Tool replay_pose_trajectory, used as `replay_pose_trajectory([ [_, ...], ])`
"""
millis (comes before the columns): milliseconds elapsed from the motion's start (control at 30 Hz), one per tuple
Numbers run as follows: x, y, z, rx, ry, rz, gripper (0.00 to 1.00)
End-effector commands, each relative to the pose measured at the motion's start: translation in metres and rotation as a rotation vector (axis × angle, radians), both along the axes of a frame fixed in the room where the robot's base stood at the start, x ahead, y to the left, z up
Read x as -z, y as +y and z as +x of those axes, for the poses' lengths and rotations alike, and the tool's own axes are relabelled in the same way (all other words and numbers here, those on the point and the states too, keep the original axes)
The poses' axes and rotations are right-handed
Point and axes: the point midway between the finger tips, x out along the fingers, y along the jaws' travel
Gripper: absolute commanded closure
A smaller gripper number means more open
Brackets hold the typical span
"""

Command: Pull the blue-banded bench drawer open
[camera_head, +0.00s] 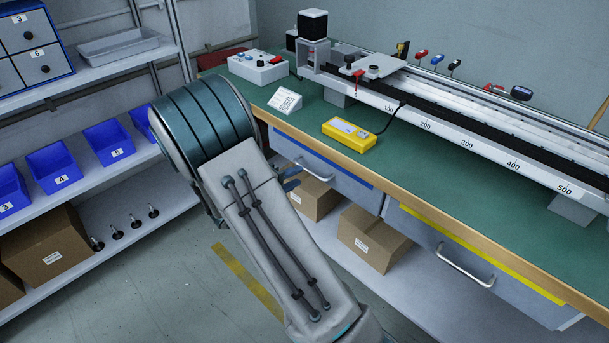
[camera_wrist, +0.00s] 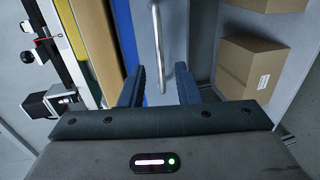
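The blue-banded drawer (camera_head: 350,190) is in the bench front, left of the yellow-banded one, and looks shut. Its metal bar handle (camera_head: 318,174) is partly hidden by my arm in the head view. In the wrist view the blue band (camera_wrist: 126,35) runs beside the pale drawer face, and the handle (camera_wrist: 155,30) reaches down between my fingers. My gripper (camera_wrist: 160,78) is open, with one finger on each side of the handle's line. I see no clear contact. In the head view my gripper is mostly hidden behind my arm.
The yellow-banded drawer (camera_head: 475,275) has its own handle. The green bench top (camera_head: 300,118) carries a yellow device (camera_head: 349,136) and a long rail gantry (camera_head: 440,125). Cardboard boxes (camera_head: 374,238) stand on the shelf below the drawers. Shelving with blue bins (camera_head: 108,141) stands left.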

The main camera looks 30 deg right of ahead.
Motion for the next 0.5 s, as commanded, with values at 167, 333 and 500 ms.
replay_pose_trajectory([
  [167, 0.007, -0.028, 0.009, 0.002, 0.000, 0.001, 0.71],
  [333, 0.009, -0.040, 0.015, 0.000, -0.001, 0.001, 0.71],
  [500, 0.010, -0.043, 0.016, -0.001, 0.000, 0.001, 0.71],
])
